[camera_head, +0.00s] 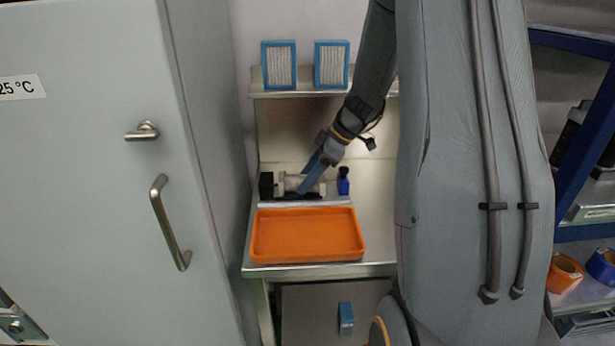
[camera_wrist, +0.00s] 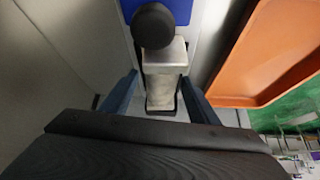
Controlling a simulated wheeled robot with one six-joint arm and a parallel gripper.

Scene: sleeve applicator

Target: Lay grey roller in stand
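My gripper (camera_head: 311,180) reaches down over the back of the bench, behind the orange tray. Its blue fingers stand apart in the wrist view (camera_wrist: 160,98), with a silver-grey metal piece (camera_wrist: 165,62) between or below them. Gaps show on both sides of that piece. A black round knob (camera_wrist: 153,25) is at its far end. In the head view, a pale grey cylinder (camera_head: 293,182), likely the grey roller, lies beside a black block (camera_head: 266,186), left of my fingers. My fingers partly cover this area. I cannot clearly tell the stand from the other parts.
The orange tray (camera_head: 307,211) looks empty and lies at the bench's front; it also shows in the wrist view (camera_wrist: 240,85). A small blue object with a dark top (camera_head: 343,182) stands right of my gripper. Two blue-framed filters (camera_head: 279,65) (camera_head: 331,65) stand on the shelf above.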

